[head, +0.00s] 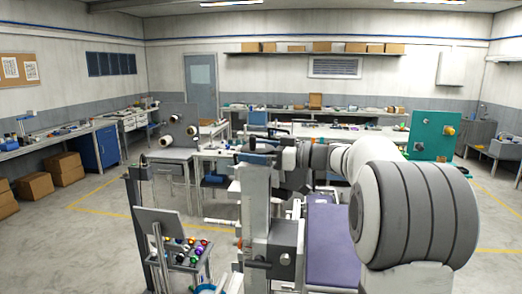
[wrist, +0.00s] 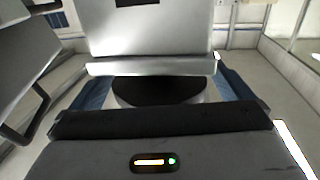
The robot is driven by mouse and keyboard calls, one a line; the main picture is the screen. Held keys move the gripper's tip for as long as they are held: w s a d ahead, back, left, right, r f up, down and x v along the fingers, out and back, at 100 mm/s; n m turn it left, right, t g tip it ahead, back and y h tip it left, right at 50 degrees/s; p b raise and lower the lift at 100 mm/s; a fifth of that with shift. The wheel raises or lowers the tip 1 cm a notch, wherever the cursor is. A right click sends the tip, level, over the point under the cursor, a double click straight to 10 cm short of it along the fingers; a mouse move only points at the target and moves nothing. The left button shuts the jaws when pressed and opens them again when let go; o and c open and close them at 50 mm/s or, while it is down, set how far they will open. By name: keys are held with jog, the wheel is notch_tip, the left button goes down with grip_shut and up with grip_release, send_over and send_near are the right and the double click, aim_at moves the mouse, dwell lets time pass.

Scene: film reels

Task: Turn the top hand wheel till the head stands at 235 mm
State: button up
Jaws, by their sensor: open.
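A grey upright column (head: 257,205) stands in front of me in the head view, with a grey block (head: 288,235) at its side. A small dark handle (head: 258,263) sticks out low on it. In the wrist view, a dark round disc with a pale metal rim (wrist: 160,91), which looks like a hand wheel, sits below a grey housing (wrist: 150,35). My gripper (wrist: 155,92) is open, its blue fingers on either side of the disc; I cannot tell whether they touch it. In the head view the fingers are unclear behind the column top. No scale reading for the head is legible.
A purple-topped bed (head: 335,240) lies right of the column. A stand with coloured knobs (head: 185,250) is at left. A green panel (head: 432,135) stands at right. Cardboard boxes (head: 38,187) lie by the left bench. Open floor (head: 85,240) shows at left.

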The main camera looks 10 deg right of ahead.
jog(key=shift+c, duration=0.3)
jog(key=c, duration=0.9)
jog(key=shift+d, duration=0.15)
jog(key=shift+s+r+m+t, duration=0.1)
jog(key=shift+m+t, duration=0.2)
jog(key=shift+t, duration=0.1)
jog(key=shift+m+t+h, duration=0.3)
jog(key=shift+t+h, duration=0.1)
jog(key=shift+h, duration=0.1)
